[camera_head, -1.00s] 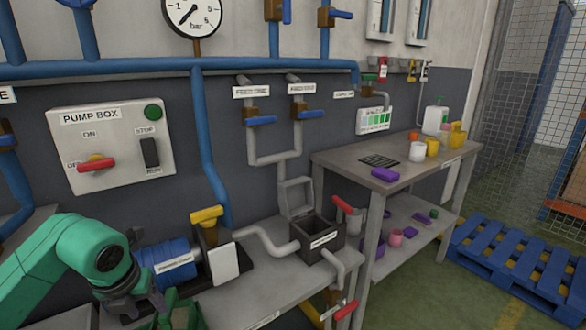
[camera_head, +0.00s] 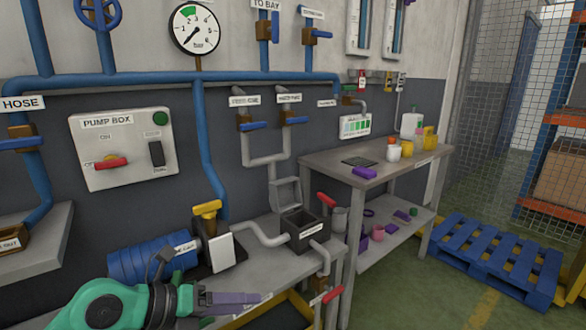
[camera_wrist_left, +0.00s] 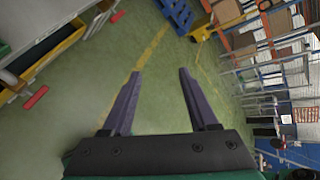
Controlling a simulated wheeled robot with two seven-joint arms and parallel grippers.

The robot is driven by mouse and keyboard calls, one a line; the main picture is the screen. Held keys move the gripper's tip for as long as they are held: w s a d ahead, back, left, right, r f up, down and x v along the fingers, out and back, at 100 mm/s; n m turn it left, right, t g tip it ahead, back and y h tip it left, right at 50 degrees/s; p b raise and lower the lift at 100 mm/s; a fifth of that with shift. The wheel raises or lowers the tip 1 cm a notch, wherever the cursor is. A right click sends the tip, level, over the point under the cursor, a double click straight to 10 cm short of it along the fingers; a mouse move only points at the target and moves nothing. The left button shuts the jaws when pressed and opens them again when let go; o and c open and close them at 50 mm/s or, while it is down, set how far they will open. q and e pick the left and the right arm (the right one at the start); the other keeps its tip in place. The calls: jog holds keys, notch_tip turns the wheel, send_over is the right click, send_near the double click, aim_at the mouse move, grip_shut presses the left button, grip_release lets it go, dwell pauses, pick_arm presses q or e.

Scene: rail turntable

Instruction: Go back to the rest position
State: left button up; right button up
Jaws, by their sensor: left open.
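My left gripper (camera_head: 236,304) is at the bottom of the head view, in front of the pump bench, its fingers pointing right. In the left wrist view its two purple-grey fingers (camera_wrist_left: 160,102) stand wide apart with nothing between them. The green arm link enters at the lower left of the head view. My right gripper is not in view.
A blue pump (camera_head: 155,262) and a grey open box (camera_head: 303,232) stand on the bench behind my left gripper. A grey table (camera_head: 385,178) with cups and bottles is to the right. A blue pallet (camera_head: 495,255) lies on the floor beyond.

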pick_arm(q)
notch_tip(320, 180, up, 10)
jog(key=d+n+t+h, duration=0.3)
jog(key=n+t+h, duration=0.2)
jog(key=w+a+r+n+t+y, duration=0.2)
jog(key=w+a+r+n+t, duration=0.1)
jog(key=a+n+t, duration=0.3)
jog(key=a+f+n+g+y, duration=0.2)
jog(key=a+f+n+y, duration=1.3)
jog(key=n, duration=0.4)
jog(key=s+d+f+n+g+h, duration=0.1)
jog(key=s+d+f+n+g, duration=0.15)
jog(key=s+f+g, duration=0.55)
jog(key=s+d+f+n+g+h, duration=0.1)
jog(key=s+d+f+g, duration=0.25)
jog(key=s+f, duration=0.75)
notch_tip(320, 180, down, 25)
jog(key=g, duration=0.2)
jog(key=s+a+f+g, duration=0.1)
jog(key=s+a+f, duration=0.1)
jog(key=s+f, duration=0.6)
jog(key=s+a+f, duration=0.2)
jog(key=s+f, duration=0.5)
jog(key=s, duration=0.3)
notch_tip(320, 180, up, 12)
jog(key=p, duration=1.2)
jog(key=shift+r, duration=0.2)
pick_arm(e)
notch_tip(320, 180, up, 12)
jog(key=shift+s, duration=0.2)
